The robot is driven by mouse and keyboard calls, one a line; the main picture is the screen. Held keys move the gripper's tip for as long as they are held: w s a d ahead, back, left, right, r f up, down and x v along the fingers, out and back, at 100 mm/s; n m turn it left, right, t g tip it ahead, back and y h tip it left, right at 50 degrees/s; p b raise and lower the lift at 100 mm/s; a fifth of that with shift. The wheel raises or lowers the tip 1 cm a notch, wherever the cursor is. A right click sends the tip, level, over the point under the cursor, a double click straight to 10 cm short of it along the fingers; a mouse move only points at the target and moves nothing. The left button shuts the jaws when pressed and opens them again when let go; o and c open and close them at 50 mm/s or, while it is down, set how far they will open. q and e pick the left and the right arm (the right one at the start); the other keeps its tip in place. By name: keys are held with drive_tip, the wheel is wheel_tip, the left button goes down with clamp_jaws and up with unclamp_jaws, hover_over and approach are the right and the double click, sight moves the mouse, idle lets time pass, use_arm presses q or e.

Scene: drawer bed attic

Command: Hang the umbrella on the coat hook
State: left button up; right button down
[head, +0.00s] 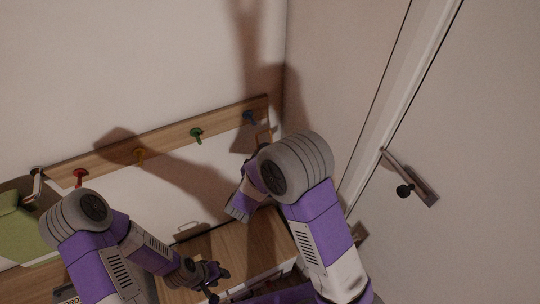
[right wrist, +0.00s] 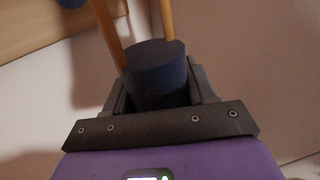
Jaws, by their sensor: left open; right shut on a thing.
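The umbrella shows in the right wrist view as a dark blue body (right wrist: 157,78) with wooden handle parts rising from it. My right gripper (right wrist: 160,88) is shut on the dark blue body. In the head view my right arm hides most of the gripper and umbrella, near the rack's right end. The coat rack (head: 168,148) is a wooden board on the wall with red (head: 80,176), yellow (head: 139,155), green (head: 196,134) and blue (head: 250,118) hooks. Whether the handle touches a hook is hidden. My left gripper (head: 212,281) is open and empty, low in front.
A green thing (head: 15,228) is at the far left below the rack. A wooden surface (head: 225,250) lies below the rack. A door with a dark handle (head: 405,190) is on the right, and the wall corner is close to the rack's right end.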

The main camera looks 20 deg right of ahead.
drive_tip(key=w+a+f+b, duration=0.1)
drive_tip(key=w, duration=0.7)
drive_tip(key=shift+w+a+f, duration=0.2)
drive_tip(key=shift+a+f, duration=0.1)
drive_tip(key=shift+a, duration=0.05)
idle(0.5)
idle(0.3)
drive_tip(key=shift+c, duration=1.4)
unclamp_jaws()
